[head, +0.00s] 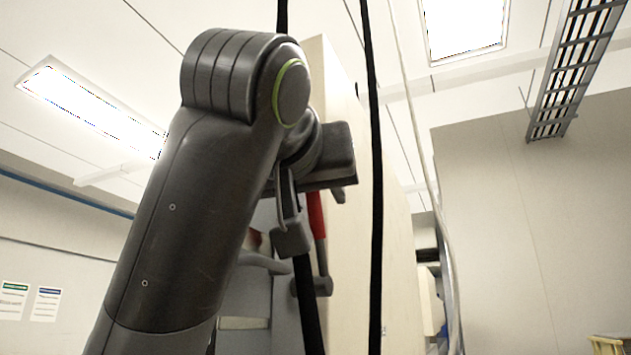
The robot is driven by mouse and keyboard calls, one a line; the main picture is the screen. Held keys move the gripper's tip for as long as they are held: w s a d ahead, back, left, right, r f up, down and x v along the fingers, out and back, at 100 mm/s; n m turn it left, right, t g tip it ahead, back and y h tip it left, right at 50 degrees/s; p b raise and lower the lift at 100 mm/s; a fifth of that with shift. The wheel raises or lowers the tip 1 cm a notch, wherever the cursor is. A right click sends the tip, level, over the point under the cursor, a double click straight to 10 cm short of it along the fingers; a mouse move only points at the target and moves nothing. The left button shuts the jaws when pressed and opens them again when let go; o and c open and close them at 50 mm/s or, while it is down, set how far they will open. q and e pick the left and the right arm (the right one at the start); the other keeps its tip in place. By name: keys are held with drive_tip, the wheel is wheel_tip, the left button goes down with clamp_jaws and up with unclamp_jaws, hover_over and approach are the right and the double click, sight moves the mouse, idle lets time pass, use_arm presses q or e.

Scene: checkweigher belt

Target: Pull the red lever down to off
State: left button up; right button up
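The red lever (317,215) stands nearly upright on the side of a pale cabinet, with a red grip on a grey shaft that runs down to a dark pivot (311,287). My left gripper (313,218) is at the lever's upper end, below its dark wrist. One finger hangs in front and to the left of the red grip. The other shows only as a short tip to the right. The fingers look apart, with the red grip showing between them. Whether they touch it, I cannot tell. The lever's top is hidden behind the gripper. My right gripper is not in view.
The tall pale cabinet (346,240) rises behind the lever. Black vertical cables (375,200) and a thin white cable (440,220) hang close by. A ladder-like cable tray (575,70) is overhead. The right side is open toward a bare wall (540,220).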

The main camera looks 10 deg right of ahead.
use_arm(q)
drive_tip(key=shift+w, duration=0.1)
clamp_jaws()
idle(0.3)
drive_tip(key=shift+s+a+f+t+b, duration=0.15)
drive_tip(key=shift+s+f+t+b, duration=0.15)
drive_tip(key=shift+b, duration=0.65)
drive_tip(key=shift+s+a+t+h+b, duration=0.2)
drive_tip(key=shift+t+h+b, duration=0.1)
drive_tip(key=shift+b, duration=0.35)
drive_tip(key=shift+r, duration=0.15)
unclamp_jaws()
